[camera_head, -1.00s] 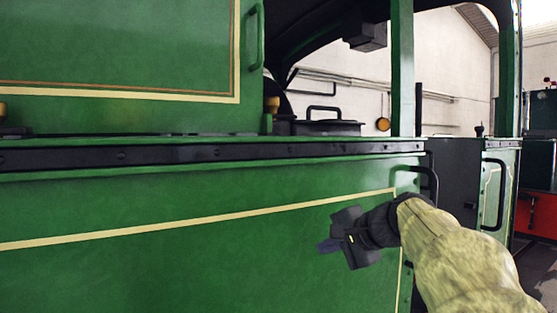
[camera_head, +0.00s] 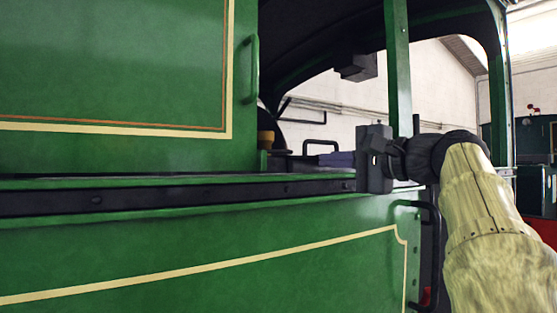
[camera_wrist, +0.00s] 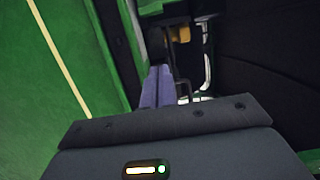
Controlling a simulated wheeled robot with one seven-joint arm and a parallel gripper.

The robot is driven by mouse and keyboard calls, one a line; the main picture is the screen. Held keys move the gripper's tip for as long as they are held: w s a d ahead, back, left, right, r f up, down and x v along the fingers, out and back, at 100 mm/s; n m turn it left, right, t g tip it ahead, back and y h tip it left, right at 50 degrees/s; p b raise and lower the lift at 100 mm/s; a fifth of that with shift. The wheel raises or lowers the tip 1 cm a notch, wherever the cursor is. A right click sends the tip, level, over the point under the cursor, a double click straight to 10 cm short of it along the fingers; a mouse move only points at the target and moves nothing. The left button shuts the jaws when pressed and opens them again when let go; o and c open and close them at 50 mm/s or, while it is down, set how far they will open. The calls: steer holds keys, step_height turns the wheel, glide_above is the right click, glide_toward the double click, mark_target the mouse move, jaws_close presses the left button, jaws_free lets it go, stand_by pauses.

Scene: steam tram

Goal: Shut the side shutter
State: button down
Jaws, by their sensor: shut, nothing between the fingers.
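The side shutter (camera_head: 110,60) is a green panel with cream and orange lines at the upper left, with a green upright handle (camera_head: 254,70) near its right edge. To its right the cab window opening (camera_head: 335,115) is uncovered. My gripper (camera_head: 338,159) is at about sill height, in front of the opening's lower right part. Its purple-grey fingers point left, towards the shutter, and are together and empty. They also show in the wrist view (camera_wrist: 158,88). The gripper is clear of the handle, to its right and lower.
A dark rail (camera_head: 150,197) runs along the sill above the green lower side panel (camera_head: 200,270). A green post (camera_head: 398,65) stands right of the opening, with a black grab handle (camera_head: 430,240) below it. A brass-coloured knob (camera_head: 265,139) sits near the shutter's lower right corner.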

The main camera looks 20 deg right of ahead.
steer(key=p+x, duration=0.1)
steer(key=x, duration=0.3)
steer(key=p+x, duration=0.2)
steer(key=x, duration=0.2)
steer(key=shift+w+a+r, duration=0.2)
steer(key=a+p, duration=0.1)
steer(key=a, duration=0.1)
steer(key=s+a, duration=0.1)
steer(key=a, duration=0.1)
steer(key=shift+f+p, duration=0.1)
steer(key=shift+p, duration=0.3)
steer(key=shift+w+f, duration=0.15)
steer(key=shift+w, duration=0.05)
steer(key=shift+s+a, duration=0.1)
steer(key=shift+s, duration=0.05)
